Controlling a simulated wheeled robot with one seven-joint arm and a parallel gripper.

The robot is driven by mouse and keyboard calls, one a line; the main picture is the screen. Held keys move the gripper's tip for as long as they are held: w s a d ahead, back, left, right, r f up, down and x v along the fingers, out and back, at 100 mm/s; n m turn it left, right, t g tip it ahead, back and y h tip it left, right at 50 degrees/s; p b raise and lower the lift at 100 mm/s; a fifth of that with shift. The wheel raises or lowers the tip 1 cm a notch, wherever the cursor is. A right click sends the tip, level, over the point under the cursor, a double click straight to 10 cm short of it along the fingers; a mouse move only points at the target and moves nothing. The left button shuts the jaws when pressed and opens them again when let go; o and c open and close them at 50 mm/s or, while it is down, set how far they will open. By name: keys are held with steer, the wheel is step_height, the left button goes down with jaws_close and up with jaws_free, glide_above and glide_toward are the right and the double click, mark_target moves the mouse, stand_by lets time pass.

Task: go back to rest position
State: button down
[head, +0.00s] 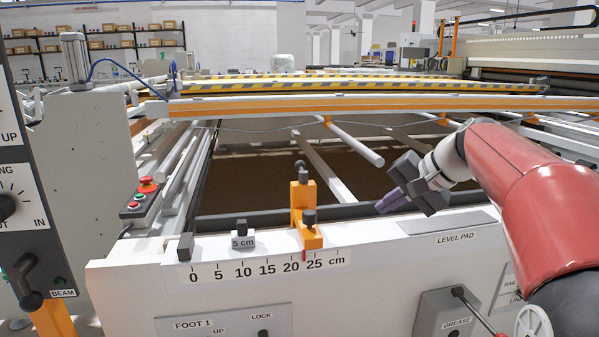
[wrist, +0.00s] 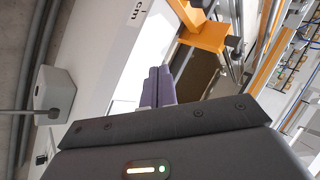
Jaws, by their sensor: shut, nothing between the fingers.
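My gripper (head: 381,207) is at the right of centre in the head view, at the end of my red arm. It hangs over the machine's front rail, left of the LEVEL PAD plate (head: 436,226). Its purple fingers are together with nothing between them, and they also show in the wrist view (wrist: 158,86). An orange stop block (head: 299,215) with black knobs stands on the scale to the left of my gripper, apart from it. The orange block also shows in the wrist view (wrist: 207,36).
A grease box (head: 447,315) with a lever is below my arm. A red emergency button (head: 148,185) is at left. Rails and bars span the gantry behind.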

steer(key=s+f+n+h, duration=0.2)
steer(key=s+f, duration=0.3)
steer(key=s, duration=0.4)
steer(key=s+a+f+n+h, duration=0.1)
steer(key=s+f+n+h, duration=0.1)
steer(key=s+f, duration=0.3)
steer(key=s+a+f+n+h, duration=0.1)
steer(key=s+f, duration=0.5)
steer(key=s, duration=0.7)
steer(key=shift+s+n+h, duration=0.2)
steer(key=shift+n+h, duration=0.2)
steer(key=shift+h, duration=0.3)
